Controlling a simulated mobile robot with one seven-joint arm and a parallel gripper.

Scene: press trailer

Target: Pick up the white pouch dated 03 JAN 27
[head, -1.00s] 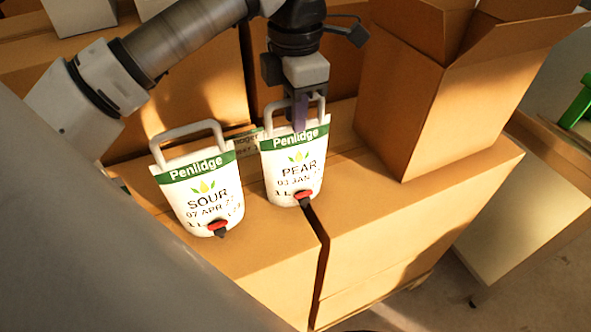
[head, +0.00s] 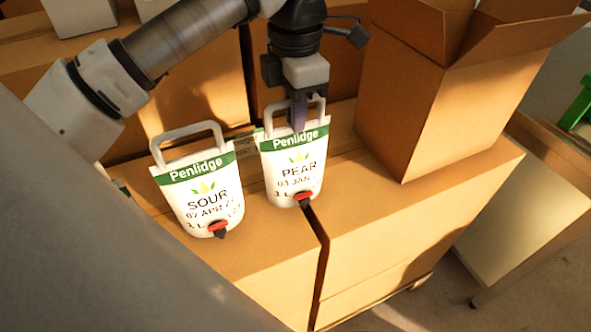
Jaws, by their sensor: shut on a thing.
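The fingers hide part of the handle. A second white pouch marked SOUR (head: 203,190), dated 07 APR, stands just to the left with its handle up and free.
An open cardboard box (head: 405,110) stands close on the right. The cardboard boxes (head: 375,220) under the pouches have a gap between them. More boxes stand behind. A pale table (head: 520,215) and a green object (head: 580,103) are at far right.

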